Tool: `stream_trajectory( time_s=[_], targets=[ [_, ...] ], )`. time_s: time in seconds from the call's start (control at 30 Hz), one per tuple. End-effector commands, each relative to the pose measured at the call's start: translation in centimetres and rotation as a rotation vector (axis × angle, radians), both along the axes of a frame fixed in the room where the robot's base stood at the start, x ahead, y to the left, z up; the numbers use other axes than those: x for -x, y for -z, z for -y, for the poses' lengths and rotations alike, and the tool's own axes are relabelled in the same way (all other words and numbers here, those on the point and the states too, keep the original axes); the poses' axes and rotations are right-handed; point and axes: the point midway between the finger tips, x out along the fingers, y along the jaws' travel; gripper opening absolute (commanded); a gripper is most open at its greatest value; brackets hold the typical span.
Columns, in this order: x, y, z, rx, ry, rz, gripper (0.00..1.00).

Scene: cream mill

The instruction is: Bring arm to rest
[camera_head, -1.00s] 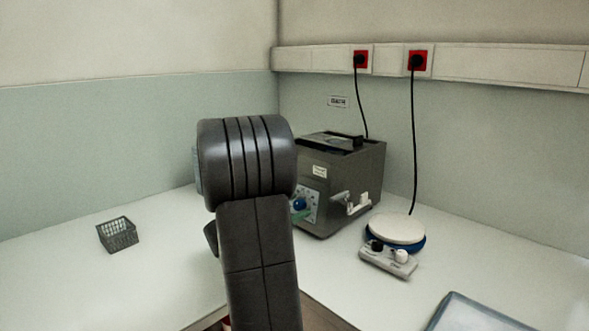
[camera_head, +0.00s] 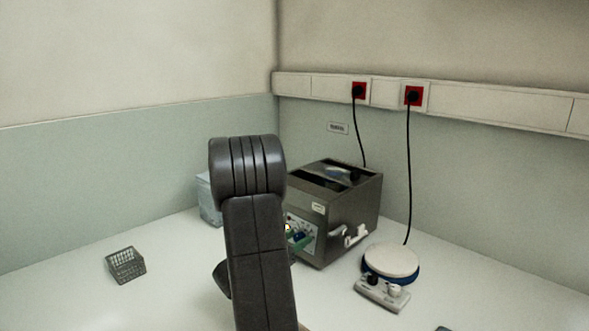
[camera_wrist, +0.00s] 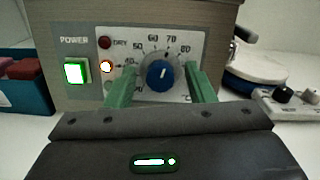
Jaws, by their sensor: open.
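My gripper (camera_wrist: 160,68) is open in the wrist view, its two green fingers on either side of a blue knob (camera_wrist: 160,75). I cannot tell whether they touch it. In the head view my dark arm hides most of the gripper; a bit of green finger shows by the panel.
A round white-topped plate device (camera_head: 391,262) stands right of the machine. A grey wire basket (camera_head: 126,264) is at left. A blue box (camera_head: 208,200) is partly hidden behind my arm; the wrist view shows a blue container (camera_wrist: 25,95) with red items. White bench is clear between basket and arm.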

Motion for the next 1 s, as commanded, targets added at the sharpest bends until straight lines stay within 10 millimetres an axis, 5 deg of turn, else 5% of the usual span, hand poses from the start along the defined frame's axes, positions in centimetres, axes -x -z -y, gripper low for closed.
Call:
stream_trajectory(
  time_s=[1.0],
  targets=[
    [1.4, -0.2, 1.0, 0.034, 0.012, -0.058, 0.49]
  ],
)
